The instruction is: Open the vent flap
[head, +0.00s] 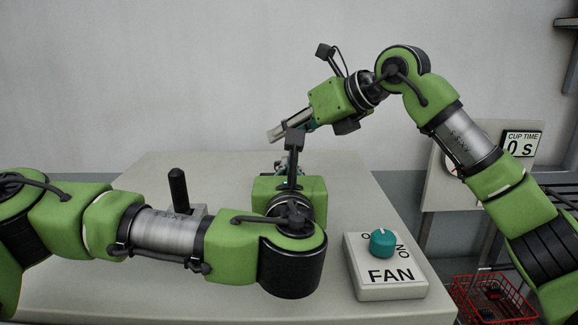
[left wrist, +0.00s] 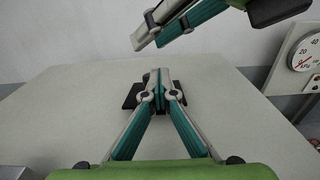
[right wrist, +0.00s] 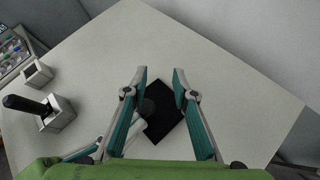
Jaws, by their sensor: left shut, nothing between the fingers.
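A black square (right wrist: 168,118), likely the vent flap or its opening, lies at the pale tabletop (right wrist: 215,75) in the right wrist view. Its dark edge (left wrist: 130,97) shows behind my left fingers in the left wrist view. I cannot tell whether a flap is raised. My left gripper (left wrist: 160,74) is shut and empty, its fingers over or beside the square; contact is unclear. In the head view my left arm mostly hides it and the square. My right gripper (right wrist: 160,75) is open and empty above the table; its fingers (head: 275,133) point left in the head view.
A box with a black lever (head: 178,190) stands behind my left forearm. A FAN box with a teal knob (head: 382,243) sits at the table's right front. A gauge (left wrist: 306,52), a CUP TIME display (head: 521,144) and a red basket (head: 490,298) are further right.

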